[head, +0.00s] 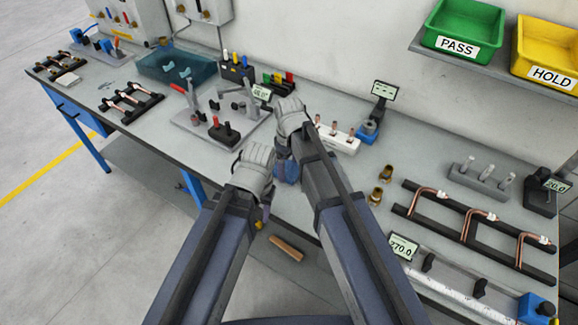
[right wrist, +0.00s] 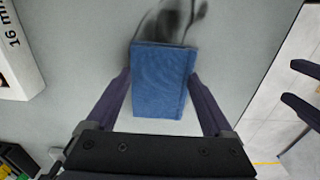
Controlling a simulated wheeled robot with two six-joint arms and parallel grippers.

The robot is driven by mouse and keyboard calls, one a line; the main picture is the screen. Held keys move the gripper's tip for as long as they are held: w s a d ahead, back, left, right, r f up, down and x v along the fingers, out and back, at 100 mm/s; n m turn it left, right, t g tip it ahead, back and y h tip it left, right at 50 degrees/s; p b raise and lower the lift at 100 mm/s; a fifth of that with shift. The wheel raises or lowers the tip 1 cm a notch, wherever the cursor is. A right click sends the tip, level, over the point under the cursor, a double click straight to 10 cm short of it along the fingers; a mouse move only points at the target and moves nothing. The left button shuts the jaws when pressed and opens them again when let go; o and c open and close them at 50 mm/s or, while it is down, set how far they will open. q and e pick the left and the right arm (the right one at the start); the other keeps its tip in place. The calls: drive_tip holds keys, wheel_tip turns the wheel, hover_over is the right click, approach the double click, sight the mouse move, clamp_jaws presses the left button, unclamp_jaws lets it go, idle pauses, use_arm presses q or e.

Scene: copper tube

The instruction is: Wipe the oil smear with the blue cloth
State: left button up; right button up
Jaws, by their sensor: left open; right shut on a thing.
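The blue cloth (right wrist: 160,80) is between the fingers of my right gripper (right wrist: 166,100) in the right wrist view, over the grey table. The gripper is shut on it. A dark, blurred oil smear (right wrist: 172,22) shows just beyond the cloth's far edge; I cannot tell whether the cloth covers part of it. In the head view a bit of the cloth (head: 287,172) shows below my right gripper (head: 290,140), and the smear is hidden by my arms. My left gripper (right wrist: 306,98) is open and empty, beyond the table's front edge in the right wrist view.
A white block (head: 338,139) with copper pieces stands close behind my right gripper. A grey fixture (head: 215,115) is to the left. Brass fittings (head: 380,185) and a black rack of copper tubes (head: 480,228) are to the right. The table's front edge is near.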

drive_tip(key=shift+s+d, duration=0.6)
drive_tip(key=shift+d, duration=0.25)
drive_tip(key=shift+s+d, duration=0.6)
drive_tip(key=shift+d, duration=0.25)
drive_tip(key=shift+d, duration=0.1)
drive_tip(key=shift+s+d+f, duration=0.1)
drive_tip(key=shift+s+d, duration=1.1)
drive_tip(key=shift+d, duration=0.3)
drive_tip(key=shift+s+d, duration=0.1)
drive_tip(key=shift+s+d, duration=0.5)
drive_tip(key=shift+d, duration=0.3)
drive_tip(key=shift+s+d, duration=0.5)
drive_tip(key=shift+d, duration=0.3)
wheel_tip(320, 180, up, 6)
drive_tip(key=p, duration=0.6)
drive_tip(key=shift+a, duration=0.1)
